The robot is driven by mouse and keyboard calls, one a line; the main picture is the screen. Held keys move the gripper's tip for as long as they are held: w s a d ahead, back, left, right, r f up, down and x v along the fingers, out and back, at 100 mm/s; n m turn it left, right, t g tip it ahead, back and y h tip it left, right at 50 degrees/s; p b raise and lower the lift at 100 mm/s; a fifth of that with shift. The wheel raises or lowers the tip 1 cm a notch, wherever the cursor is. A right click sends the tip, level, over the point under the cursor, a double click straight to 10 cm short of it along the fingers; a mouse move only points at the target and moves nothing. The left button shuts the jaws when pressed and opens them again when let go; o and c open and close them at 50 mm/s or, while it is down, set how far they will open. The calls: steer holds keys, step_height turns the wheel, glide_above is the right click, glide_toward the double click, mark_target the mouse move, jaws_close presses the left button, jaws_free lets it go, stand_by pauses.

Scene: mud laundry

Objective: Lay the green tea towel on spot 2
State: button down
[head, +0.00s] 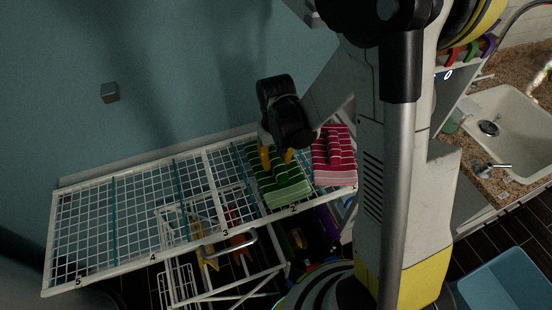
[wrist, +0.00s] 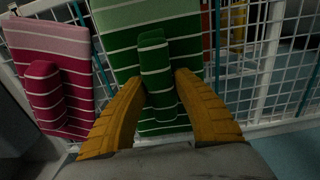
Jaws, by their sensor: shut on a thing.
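The green tea towel (head: 280,187) has white stripes and lies on the white wire rack (head: 135,218), in the section above the number 2 on its front rail. My gripper (head: 277,158) is over the towel with its orange fingers pointing down. In the wrist view the fingers (wrist: 161,80) stand on either side of a raised fold of the green tea towel (wrist: 157,70) and are shut on it. The towel's far part is partly hidden by my gripper.
A pink and red striped towel (head: 334,155) lies on the rack just right of the green one. The rack sections numbered 3, 4 and 5 are bare. A sink (head: 510,125) is at the right, and a blue bin (head: 497,283) is at the lower right.

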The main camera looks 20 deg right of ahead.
steer(key=shift+f+b, duration=0.6)
steer(key=shift+f, duration=0.05)
stand_by(0.3)
steer(key=c, duration=0.9)
jaws_free()
steer(key=shift+c, duration=0.2)
steer(key=shift+r, duration=0.1)
